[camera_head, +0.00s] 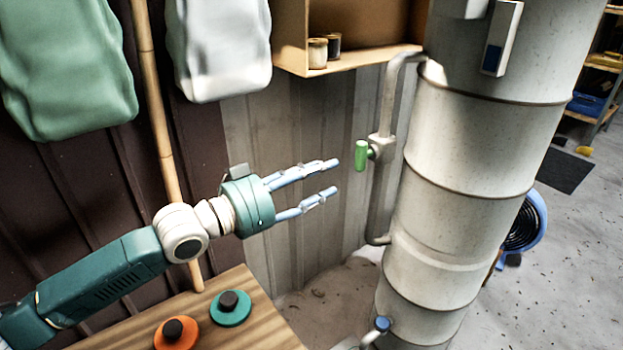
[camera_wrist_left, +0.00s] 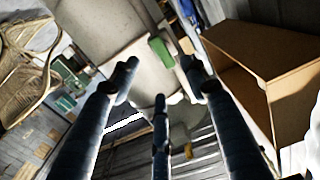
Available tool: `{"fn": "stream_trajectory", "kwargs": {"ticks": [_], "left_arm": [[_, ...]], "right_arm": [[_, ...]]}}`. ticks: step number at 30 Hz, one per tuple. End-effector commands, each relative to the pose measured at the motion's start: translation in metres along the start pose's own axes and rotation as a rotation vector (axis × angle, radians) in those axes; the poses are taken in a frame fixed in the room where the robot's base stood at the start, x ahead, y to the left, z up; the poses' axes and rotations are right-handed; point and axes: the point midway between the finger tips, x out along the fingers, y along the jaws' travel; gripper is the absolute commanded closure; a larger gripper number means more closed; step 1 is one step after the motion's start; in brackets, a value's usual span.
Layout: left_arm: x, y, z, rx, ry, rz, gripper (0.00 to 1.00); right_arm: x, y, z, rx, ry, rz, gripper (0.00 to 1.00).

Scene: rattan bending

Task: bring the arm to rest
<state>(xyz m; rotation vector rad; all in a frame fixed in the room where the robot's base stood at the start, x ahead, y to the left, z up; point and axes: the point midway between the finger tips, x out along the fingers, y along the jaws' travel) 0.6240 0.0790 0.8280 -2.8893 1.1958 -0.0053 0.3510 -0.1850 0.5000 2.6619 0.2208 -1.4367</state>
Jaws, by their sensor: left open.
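My left arm (camera_head: 105,278) reaches in from the left in the head view. Its gripper (camera_head: 330,176) is open and empty, with its fingers pointing right toward the pipe beside the tall grey cylinder. A green valve handle (camera_head: 361,156) sits on that pipe, a little beyond the fingertips and apart from them. In the left wrist view the gripper's dark fingers (camera_wrist_left: 160,78) are spread, and the green handle (camera_wrist_left: 160,50) shows between and beyond their tips. My right gripper is not in either view.
The tall grey cylinder (camera_head: 455,160) stands right of the gripper. A wooden shelf box (camera_head: 380,58) with small jars hangs above. A bamboo pole (camera_head: 157,110) leans behind the arm. A wooden table (camera_head: 255,318) below holds an orange disc (camera_head: 166,341) and a green disc (camera_head: 231,316).

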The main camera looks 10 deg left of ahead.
Motion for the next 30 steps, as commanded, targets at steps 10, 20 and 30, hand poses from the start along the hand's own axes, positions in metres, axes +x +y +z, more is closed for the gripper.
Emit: {"fn": "stream_trajectory", "kwargs": {"ticks": [10, 20, 30], "left_arm": [[-0.018, 0.0, 0.0, 0.001, 0.0, 0.0, 0.54], [-0.015, 0.02, 0.024, -0.006, -0.037, 0.016, 0.54], [-0.052, 0.108, 0.17, -0.06, -0.346, -0.098, 0.54]], "right_arm": [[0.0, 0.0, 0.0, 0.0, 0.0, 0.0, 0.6], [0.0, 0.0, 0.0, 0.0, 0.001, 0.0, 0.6], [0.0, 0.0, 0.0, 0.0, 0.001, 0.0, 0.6]]}}
